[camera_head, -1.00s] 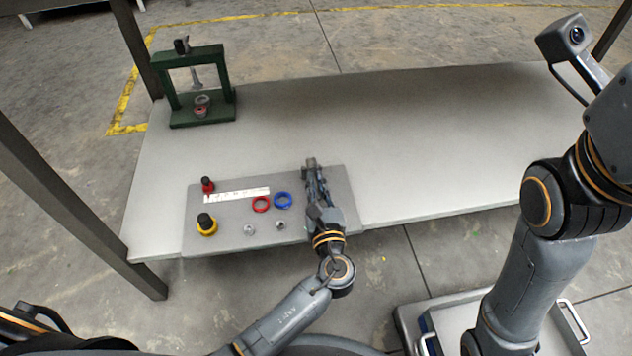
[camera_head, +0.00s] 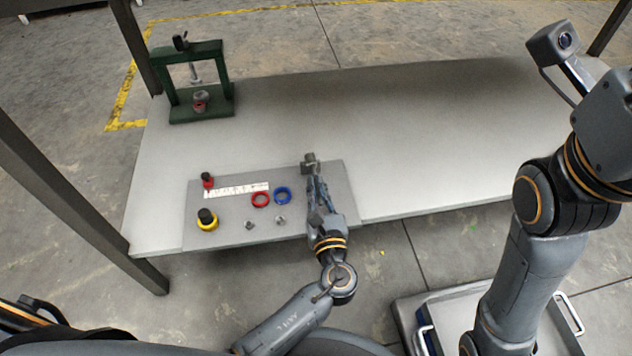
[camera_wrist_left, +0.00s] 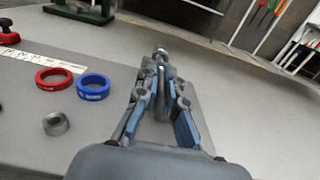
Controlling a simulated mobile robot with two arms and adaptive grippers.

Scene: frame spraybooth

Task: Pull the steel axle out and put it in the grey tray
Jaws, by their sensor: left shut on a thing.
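My left gripper (camera_head: 312,178) is low over the right part of the grey plate on the table, with its fingers shut on a steel axle. The axle's bright round end (camera_wrist_left: 161,54) shows just beyond the fingertips in the left wrist view; the fingers hide much of the rest. The left gripper (camera_wrist_left: 161,88) fills the middle of that view. A grey tray (camera_head: 462,296) with light handles stands at the lower right, beyond the table's front edge and partly hidden by my right arm. My right gripper is out of view.
On the plate (camera_head: 230,233) lie a red ring (camera_head: 260,200), a blue ring (camera_head: 282,196), a white ruler (camera_head: 236,190), small steel parts, and red and yellow knobbed pieces. A green press frame (camera_head: 223,76) stands at the back left. The table's right half is clear.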

